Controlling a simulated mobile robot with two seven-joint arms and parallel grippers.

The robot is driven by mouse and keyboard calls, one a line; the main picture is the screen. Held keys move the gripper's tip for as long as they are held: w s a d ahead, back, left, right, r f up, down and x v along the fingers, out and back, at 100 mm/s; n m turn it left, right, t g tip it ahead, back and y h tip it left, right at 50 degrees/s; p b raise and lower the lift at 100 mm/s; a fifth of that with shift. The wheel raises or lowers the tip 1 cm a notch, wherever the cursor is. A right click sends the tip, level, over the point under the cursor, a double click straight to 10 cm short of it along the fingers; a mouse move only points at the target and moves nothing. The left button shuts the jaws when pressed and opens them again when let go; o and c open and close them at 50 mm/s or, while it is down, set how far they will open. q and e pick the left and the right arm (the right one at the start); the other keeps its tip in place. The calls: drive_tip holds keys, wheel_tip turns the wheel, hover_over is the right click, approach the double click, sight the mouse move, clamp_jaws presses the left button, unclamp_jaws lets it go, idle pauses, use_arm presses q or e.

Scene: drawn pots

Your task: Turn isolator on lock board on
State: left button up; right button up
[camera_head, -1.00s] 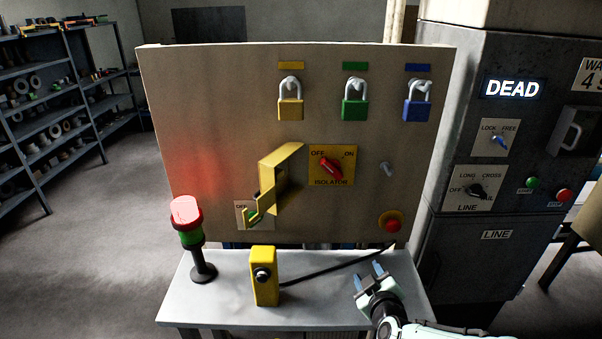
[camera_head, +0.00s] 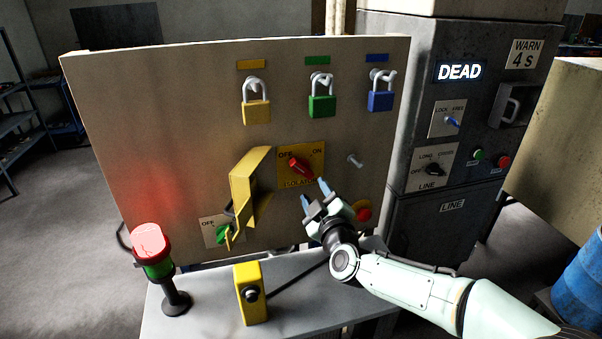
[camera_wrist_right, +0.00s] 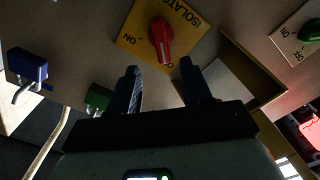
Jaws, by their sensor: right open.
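The isolator's red knob (camera_head: 301,167) sits on a yellow plate (camera_head: 316,178) marked OFF and ON, on the beige lock board (camera_head: 180,95). The knob lies tilted, one end toward OFF at upper left. In the wrist view the red knob (camera_wrist_right: 161,40) shows upside-down, just beyond the fingertips. My right gripper (camera_head: 314,191) is open and empty, in front of the board just below the plate, apart from the knob. Its two dark fingers (camera_wrist_right: 160,66) stand apart in the wrist view. My left gripper is not in view.
A yellow hinged flap (camera_head: 248,180) juts out left of the isolator, by a green switch (camera_head: 222,234). A metal peg (camera_head: 354,160) and red button (camera_head: 363,213) are to the right. Several padlocks hang above. A lit red lamp (camera_head: 148,240) and yellow box (camera_head: 250,294) stand below.

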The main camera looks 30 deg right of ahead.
sight(303, 171)
drive_tip(key=x, duration=1)
drive_tip(key=shift+w+a, duration=0.15)
drive_tip(key=shift+w, duration=0.05)
drive_tip(key=shift+s, duration=0.15)
clamp_jaws()
